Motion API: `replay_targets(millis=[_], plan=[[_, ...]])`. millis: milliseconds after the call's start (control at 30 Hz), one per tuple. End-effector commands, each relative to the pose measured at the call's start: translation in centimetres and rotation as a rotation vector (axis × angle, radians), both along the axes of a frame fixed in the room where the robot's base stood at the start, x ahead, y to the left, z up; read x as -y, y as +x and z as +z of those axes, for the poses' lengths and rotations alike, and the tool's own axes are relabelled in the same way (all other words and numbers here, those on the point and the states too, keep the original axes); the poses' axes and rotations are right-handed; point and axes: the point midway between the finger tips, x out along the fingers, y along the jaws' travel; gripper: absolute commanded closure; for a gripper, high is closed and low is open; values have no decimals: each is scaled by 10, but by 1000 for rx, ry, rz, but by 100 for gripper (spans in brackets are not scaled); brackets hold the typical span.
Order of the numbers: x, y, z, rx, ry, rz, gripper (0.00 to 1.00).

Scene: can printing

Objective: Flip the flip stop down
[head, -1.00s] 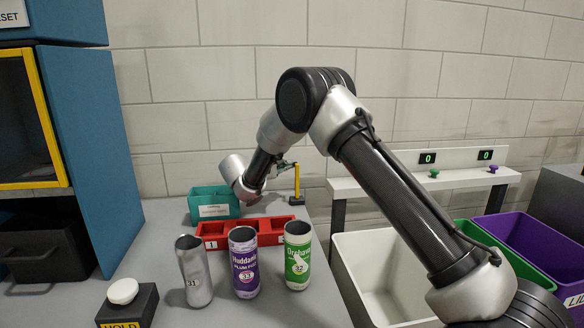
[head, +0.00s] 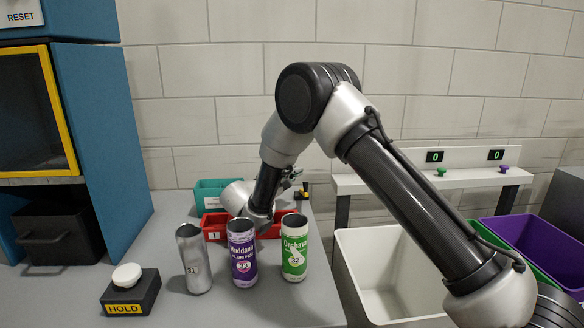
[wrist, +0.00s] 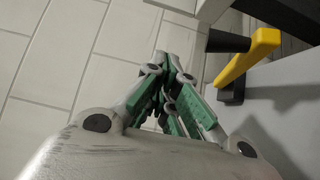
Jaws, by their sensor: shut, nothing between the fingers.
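The flip stop (head: 304,190) is a yellow bar with a black knob, behind the cans in the head view. It looks low there, with its yellow part near the table and no tall upright post. My gripper (wrist: 170,64) is shut and empty, left of the bar with a visible gap. In the head view my gripper (head: 291,177) is small and partly hidden by my wrist, just left of the stop.
A red tray (head: 214,218) and a teal bin (head: 206,187) lie beside my wrist. A silver can (head: 194,262), purple can (head: 242,257) and green can (head: 294,252) stand in front. A HOLD button box (head: 131,294) is front left. A white bin (head: 375,275) is right.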

Motion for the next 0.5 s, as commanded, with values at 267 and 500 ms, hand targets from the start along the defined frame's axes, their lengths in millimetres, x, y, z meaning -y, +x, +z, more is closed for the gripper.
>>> replay_targets(millis=[267,500], plan=[[0,-20,-13,-2,-2,1,100],[0,-29,-22,-1,-1,1,100]])
